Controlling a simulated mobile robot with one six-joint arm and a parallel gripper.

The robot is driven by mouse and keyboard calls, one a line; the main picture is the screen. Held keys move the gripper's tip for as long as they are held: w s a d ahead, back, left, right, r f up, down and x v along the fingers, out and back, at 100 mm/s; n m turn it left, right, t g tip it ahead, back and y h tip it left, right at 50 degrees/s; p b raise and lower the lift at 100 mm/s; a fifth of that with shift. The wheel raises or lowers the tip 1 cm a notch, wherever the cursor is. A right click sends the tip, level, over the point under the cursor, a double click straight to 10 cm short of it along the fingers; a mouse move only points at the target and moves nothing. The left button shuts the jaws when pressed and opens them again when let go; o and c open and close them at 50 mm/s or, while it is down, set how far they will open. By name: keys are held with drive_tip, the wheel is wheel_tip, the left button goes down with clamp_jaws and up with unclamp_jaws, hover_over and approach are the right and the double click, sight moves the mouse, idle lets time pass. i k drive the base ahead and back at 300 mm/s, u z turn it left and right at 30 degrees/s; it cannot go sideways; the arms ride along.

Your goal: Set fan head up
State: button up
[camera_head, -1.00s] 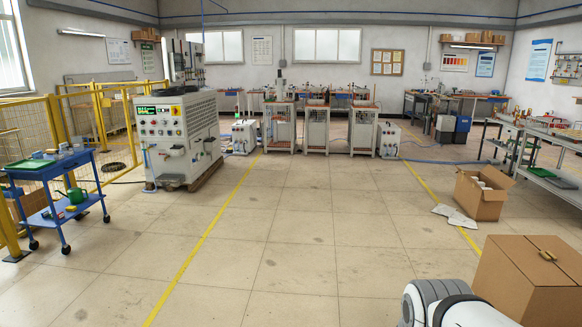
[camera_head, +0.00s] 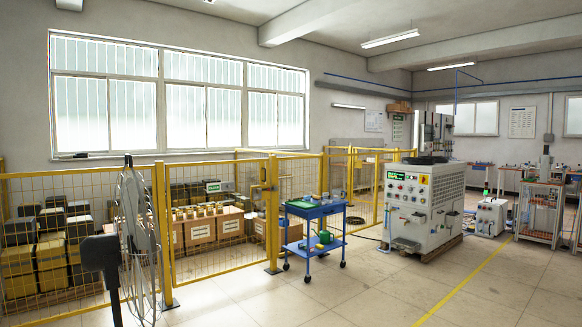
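A standing fan is at the lower left of the head camera view. Its round wire-cage fan head (camera_head: 140,240) is seen almost edge-on, in front of the yellow fence. A dark rounded housing (camera_head: 100,254) and a dark pole below it show just left of the cage. The cage looks upright; its exact tilt is hard to tell from this side. The fan's base is cut off by the bottom edge. My gripper is not in view.
Yellow mesh fence panels (camera_head: 215,262) run behind the fan, with boxes behind them. A blue cart (camera_head: 314,210) stands right of the fan, and a white machine with a control panel (camera_head: 408,205) beyond it. The floor (camera_head: 330,298) in front is clear.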

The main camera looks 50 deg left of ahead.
sight(93, 249)
drive_tip(key=u, duration=0.2)
drive_tip(key=k, duration=0.15)
drive_tip(key=u, duration=3.65)
drive_tip(key=k, duration=1.1)
drive_tip(key=z, duration=1.1)
drive_tip(key=i, duration=1)
drive_tip(key=u, duration=0.05)
